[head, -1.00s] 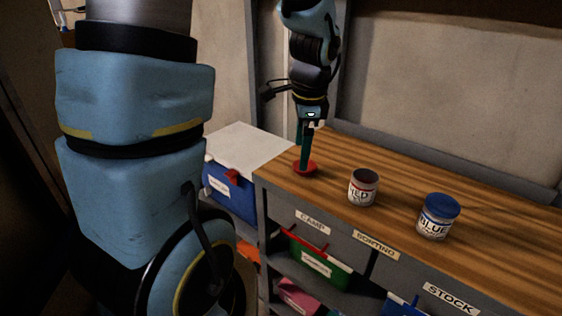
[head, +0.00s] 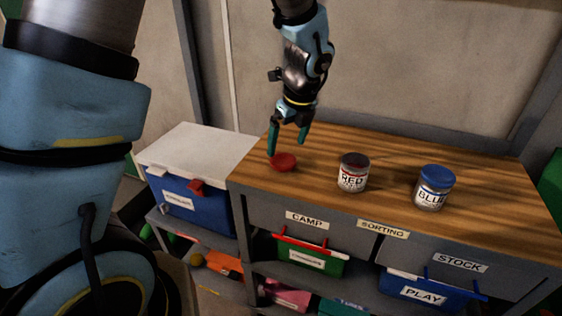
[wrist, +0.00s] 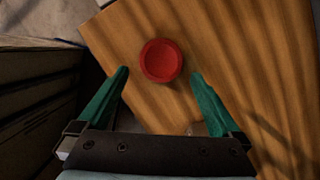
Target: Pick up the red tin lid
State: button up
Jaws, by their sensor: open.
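The red tin lid (head: 284,162) lies flat on the wooden bench top near its left end. In the wrist view, the lid (wrist: 161,60) is a round red disc with a raised rim, just beyond and between the two fingertips. My gripper (head: 288,147) is open and points down over the lid, its green fingers apart. In the wrist view, my gripper (wrist: 159,74) has a finger on each side of the lid's near edge, with gaps on both sides. Nothing is held. The exact height of the fingertips above the bench is hard to tell.
An open tin marked RED (head: 353,173) stands right of the lid, and a blue-lidded tin marked BLUE (head: 433,188) farther right. A blue cooler with a white top (head: 195,150) adjoins the bench's left end. Labelled bins sit below. The wooden top (head: 480,165) is mostly clear.

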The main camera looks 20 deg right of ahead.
aim_at(283, 160)
jog(key=shift+p+x, duration=0.9)
jog(key=shift+x, duration=2)
jog(key=shift+d, duration=0.1)
jog(key=c, duration=1)
